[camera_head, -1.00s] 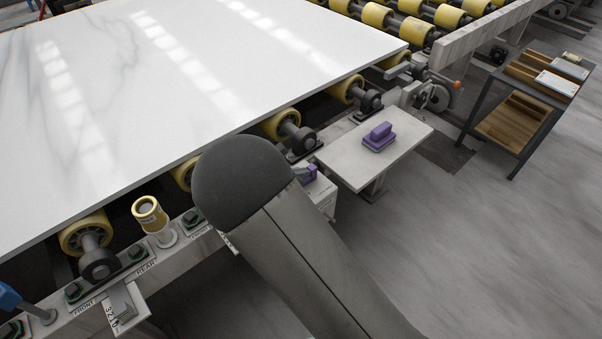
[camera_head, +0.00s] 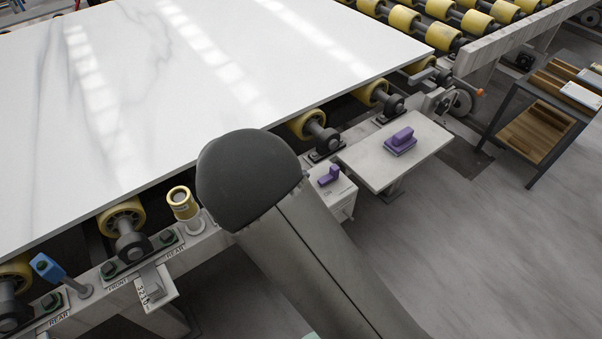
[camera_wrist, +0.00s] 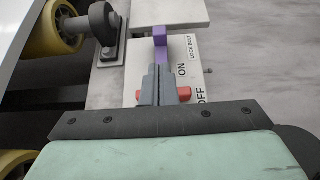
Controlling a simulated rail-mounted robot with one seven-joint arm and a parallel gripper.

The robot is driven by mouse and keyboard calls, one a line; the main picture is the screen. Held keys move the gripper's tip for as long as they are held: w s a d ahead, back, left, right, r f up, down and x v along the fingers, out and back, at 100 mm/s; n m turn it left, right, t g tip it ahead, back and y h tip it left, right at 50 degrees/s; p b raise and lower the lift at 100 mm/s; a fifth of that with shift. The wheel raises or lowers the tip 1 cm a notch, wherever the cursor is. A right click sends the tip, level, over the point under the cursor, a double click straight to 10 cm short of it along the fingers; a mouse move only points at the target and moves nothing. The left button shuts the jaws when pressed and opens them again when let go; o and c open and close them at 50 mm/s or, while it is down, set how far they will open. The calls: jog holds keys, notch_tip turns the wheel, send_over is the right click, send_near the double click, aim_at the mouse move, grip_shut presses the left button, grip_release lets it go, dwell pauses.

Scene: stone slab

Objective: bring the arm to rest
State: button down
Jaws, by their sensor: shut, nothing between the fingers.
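My gripper (camera_wrist: 157,84) shows in the wrist view with its grey fingers together and nothing between them. Its fingertips point at a purple lever (camera_wrist: 161,42) on a white box marked ON, OFF and LOCK BOLT (camera_wrist: 186,62). The lever lies just beyond the tips; I cannot tell whether they touch. In the head view my dark rounded arm link fills the lower middle and hides the gripper. The purple lever also shows there (camera_head: 329,176), right of my arm, on its white box (camera_head: 338,194).
A white marble slab (camera_head: 150,85) lies on yellow rollers (camera_head: 307,125) at the left. A purple-handled block (camera_head: 401,141) sits on a small pale table (camera_head: 432,139). A blue-topped post (camera_head: 47,267) and a yellow-topped post (camera_head: 182,202) stand on the frame. Open floor lies right.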

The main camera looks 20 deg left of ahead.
dwell(0.3)
jog(key=s+d+r+m+g+p, duration=0.1)
jog(key=d+r+m+g, duration=0.4)
jog(key=d, duration=0.5)
jog(key=s+d+r+m+g, duration=0.15)
jog(key=d+r+m, duration=0.25)
jog(key=d+m, duration=0.5)
jog(key=s+d+r+m+g+y, duration=0.1)
jog(key=s+d+r+m+y, duration=0.2)
jog(key=s+d+m, duration=0.4)
jog(key=s+d+r+m+g+y+p, duration=0.1)
jog(key=s+d+r+m+g+y, duration=0.1)
jog(key=s+d+m, duration=0.5)
jog(key=s+r+y, duration=0.1)
jog(key=s+y, duration=0.1)
jog(key=s, duration=0.2)
jog(key=shift+d+r+m, duration=0.25)
jog(key=shift+r+m, duration=0.1)
jog(key=shift+m, duration=0.05)
